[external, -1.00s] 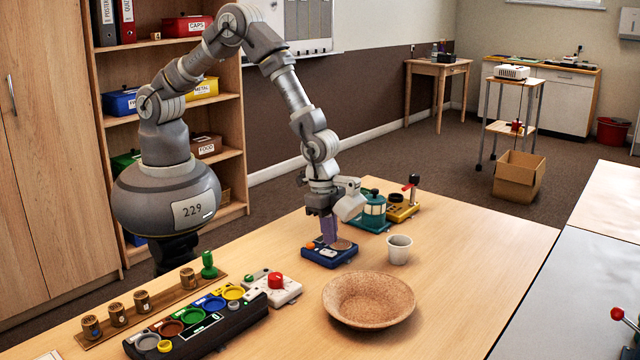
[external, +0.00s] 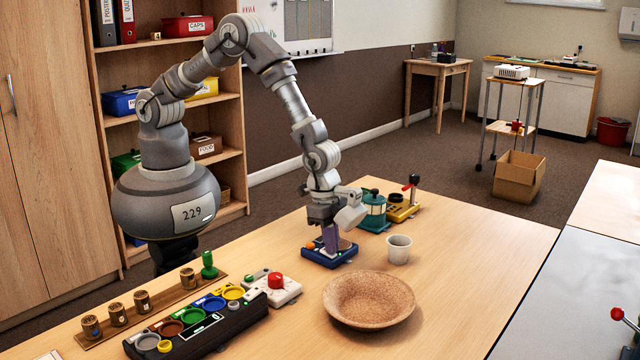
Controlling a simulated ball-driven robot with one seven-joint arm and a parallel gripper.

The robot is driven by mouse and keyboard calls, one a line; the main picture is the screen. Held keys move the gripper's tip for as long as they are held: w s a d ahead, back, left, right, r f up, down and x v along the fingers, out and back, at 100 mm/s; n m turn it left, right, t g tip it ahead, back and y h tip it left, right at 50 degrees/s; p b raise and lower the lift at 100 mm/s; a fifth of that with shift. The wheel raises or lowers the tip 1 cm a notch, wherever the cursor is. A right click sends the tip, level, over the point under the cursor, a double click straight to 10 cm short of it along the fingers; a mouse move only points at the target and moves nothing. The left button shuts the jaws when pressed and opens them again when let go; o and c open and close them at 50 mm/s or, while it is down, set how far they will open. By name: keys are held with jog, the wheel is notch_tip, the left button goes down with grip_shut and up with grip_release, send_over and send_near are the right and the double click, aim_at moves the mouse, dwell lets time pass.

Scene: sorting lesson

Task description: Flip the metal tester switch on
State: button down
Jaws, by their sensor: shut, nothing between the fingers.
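A blue device (external: 320,259) with an orange knob (external: 310,246) and a round plate lies on the wooden table, under my gripper. I cannot read a label that marks it as the metal tester, and its switch cannot be made out. My gripper (external: 331,247) points down with its fingers shut and empty, right at the top of this device. The fingers hide part of the plate; whether they touch the device I cannot tell. Behind it stand a teal device (external: 374,208) and a yellow device (external: 402,212) with an upright red-topped lever (external: 412,183).
A small pale cup (external: 399,250) stands right of the blue device. A wide cork-coloured bowl (external: 369,300) is in front. A white box with a red button (external: 277,286) and a dark tray of coloured cups (external: 235,327) lie front left. The table's right side is clear.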

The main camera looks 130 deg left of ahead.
aim_at(324, 249)
jog(key=shift+s+f, duration=0.35)
jog(key=shift+s, duration=0.7)
notch_tip(324, 249, up, 14)
jog(key=s+p, duration=0.1)
jog(key=p, duration=0.5)
jog(key=shift+s+r+p, duration=0.15)
jog(key=shift+s+p, duration=0.1)
jog(key=shift+p, duration=0.05)
jog(key=shift+w+r+b, duration=0.15)
jog(key=shift+w+b, duration=0.5)
jog(key=shift+w, duration=0.05)
